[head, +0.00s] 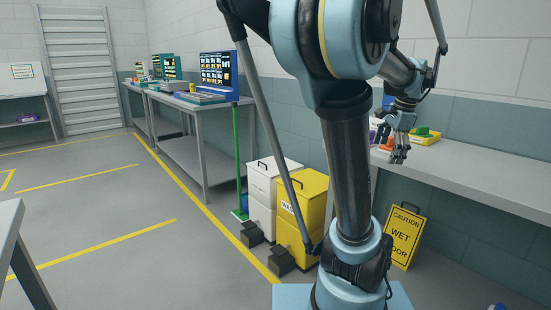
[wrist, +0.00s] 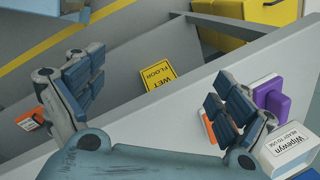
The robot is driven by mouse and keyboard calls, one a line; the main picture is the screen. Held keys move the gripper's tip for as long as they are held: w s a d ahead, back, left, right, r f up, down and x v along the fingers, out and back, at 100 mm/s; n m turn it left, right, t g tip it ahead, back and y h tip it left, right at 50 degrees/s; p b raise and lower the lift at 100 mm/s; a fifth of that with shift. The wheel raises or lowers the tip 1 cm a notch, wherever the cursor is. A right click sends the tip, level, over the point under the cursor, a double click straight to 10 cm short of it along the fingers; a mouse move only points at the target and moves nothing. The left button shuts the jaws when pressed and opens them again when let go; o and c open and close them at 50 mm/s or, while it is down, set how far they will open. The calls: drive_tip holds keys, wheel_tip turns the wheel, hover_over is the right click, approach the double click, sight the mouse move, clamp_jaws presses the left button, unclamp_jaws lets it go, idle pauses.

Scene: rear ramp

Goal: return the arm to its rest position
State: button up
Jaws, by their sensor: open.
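My arm (head: 348,165) rises from its blue base in the middle of the head view and bends over at the top, with its upper part cut off by the frame. My gripper (head: 400,150) hangs at the right, fingers down, over or just in front of the grey bench (head: 480,184). In the wrist view my gripper (wrist: 158,95) has its fingers spread wide, with nothing held between them. The bench's pale top and edge lie beneath it.
A yellow tray (head: 426,141) with a green item sits behind my gripper. A wet-floor sign (head: 405,236), yellow bin (head: 305,215) and white bin (head: 262,195) stand on the floor. Left floor is open.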

drive_tip(key=s+a+f+n, duration=0.7)
drive_tip(key=a+f+n, duration=0.2)
drive_tip(key=f, duration=0.1)
drive_tip(key=s+a+f+n+h, duration=0.1)
drive_tip(key=s+a+f+n, duration=0.6)
drive_tip(key=a+f+n, duration=0.1)
drive_tip(key=shift+a+f+n, duration=0.4)
drive_tip(key=shift+a+f, duration=0.2)
drive_tip(key=shift+f, duration=0.25)
drive_tip(key=shift+w+f, duration=0.2)
drive_tip(key=shift+w, duration=0.3)
